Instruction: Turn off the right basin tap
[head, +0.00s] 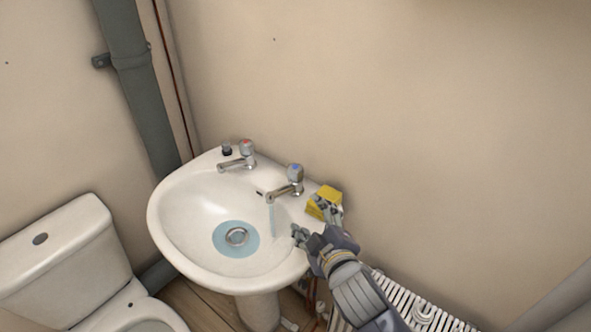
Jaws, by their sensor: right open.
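The right basin tap (289,184) stands on the back right of the white basin (175,238). It is chrome with a blue-marked top, and a thin stream of water (271,219) falls from its spout. Water lies around the drain (237,237). The left tap (241,156) has a red-marked top, and no stream shows under it. My right gripper (315,221) is open over the basin's right rim, below and to the right of the right tap, apart from it. My left gripper is not in view.
A yellow sponge (324,201) sits on the basin's right rim, just behind my right gripper. A small dark item (227,150) stands beside the left tap. A toilet (62,262) is at the left, a grey pipe (137,80) behind it, and a white radiator (420,310) at the lower right.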

